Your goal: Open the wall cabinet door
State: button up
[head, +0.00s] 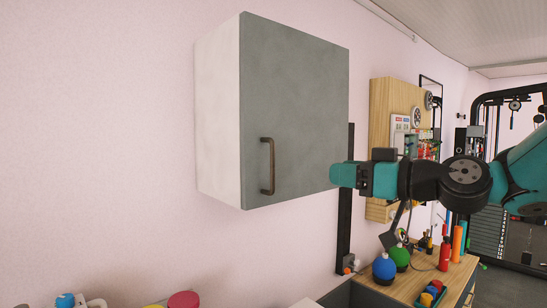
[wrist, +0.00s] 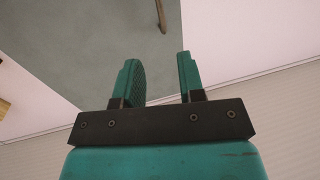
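The wall cabinet (head: 218,110) hangs on the pink wall, with a pale side and a grey door (head: 300,90) that is shut. A dark bronze bar handle (head: 268,166) stands upright near the door's lower left corner. In the wrist view the grey door (wrist: 90,40) fills the upper left, and one end of the handle (wrist: 162,15) shows at the top. My gripper (head: 336,174) is in front of the door's lower right edge, to the right of the handle and apart from it. In the wrist view its two teal fingers (wrist: 160,75) are spread with nothing between them.
Below right, a wooden counter (head: 440,280) carries a blue round object (head: 384,268), a green one (head: 400,256) and a red bottle (head: 445,256). A wooden tool board (head: 382,110) and dark post (head: 345,230) stand behind my arm. The space left of the cabinet is clear.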

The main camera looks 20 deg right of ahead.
jog(key=p, duration=0.8)
send_over(273, 191)
jog(key=shift+w+p, duration=0.3)
jog(key=shift+p, duration=0.1)
jog(key=shift+d, duration=0.1)
grip_shut()
